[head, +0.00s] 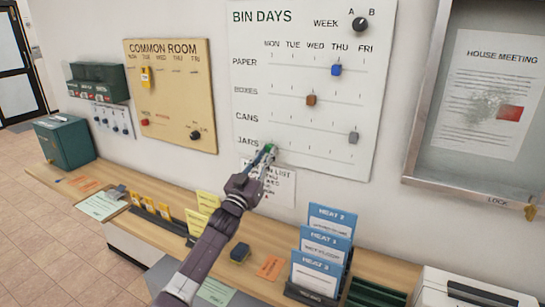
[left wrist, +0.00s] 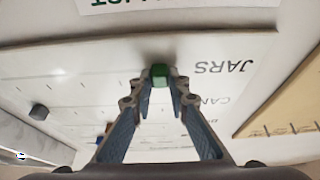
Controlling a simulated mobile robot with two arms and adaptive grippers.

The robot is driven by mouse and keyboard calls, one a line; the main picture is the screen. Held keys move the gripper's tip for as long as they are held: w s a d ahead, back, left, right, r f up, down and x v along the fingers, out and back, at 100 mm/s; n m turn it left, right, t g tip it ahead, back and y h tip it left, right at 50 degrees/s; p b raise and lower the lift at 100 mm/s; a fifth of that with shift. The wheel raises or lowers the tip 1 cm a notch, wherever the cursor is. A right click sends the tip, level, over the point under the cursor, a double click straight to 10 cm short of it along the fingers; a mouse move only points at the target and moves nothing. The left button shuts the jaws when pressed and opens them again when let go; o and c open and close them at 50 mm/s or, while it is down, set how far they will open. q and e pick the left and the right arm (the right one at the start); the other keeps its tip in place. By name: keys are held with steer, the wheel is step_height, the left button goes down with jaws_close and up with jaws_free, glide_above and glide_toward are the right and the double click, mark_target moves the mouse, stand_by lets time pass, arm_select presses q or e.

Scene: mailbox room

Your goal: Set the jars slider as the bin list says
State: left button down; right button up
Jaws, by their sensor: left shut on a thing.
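The bin days board (head: 300,190) is white, with rows for paper, boxes, cans and jars. The green jars slider (head: 271,147) is at the left end of its row, near the Monday end. My left gripper (head: 265,156) is shut on this slider; in the left wrist view the fingertips (left wrist: 161,90) close around the green block (left wrist: 160,72). The bin list (head: 280,188) is a white paper under the board, partly covered by my gripper, its small text unreadable. My right gripper is out of view.
Blue paper slider (head: 336,70) is near Thursday, brown boxes slider (head: 311,100) near Wednesday, grey cans slider (head: 353,137) near Friday. The black week knob (head: 360,24) is above. Blue booklets (head: 330,222) stand on the wooden counter (head: 185,203) below. The jars row is clear rightward.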

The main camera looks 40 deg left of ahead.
arm_select(q)
steer(key=shift+a, duration=0.15)
steer(key=c, duration=1.8)
jaws_free()
steer(key=shift+s+a, duration=0.15)
steer(key=shift+a, duration=0.05)
steer(key=shift+c, duration=0.2)
steer(key=shift+d, duration=0.1)
steer(key=shift+s+d+f, duration=0.1)
steer(key=v, duration=1.1)
steer(key=shift+s, duration=0.35)
steer(key=shift+f, duration=0.15)
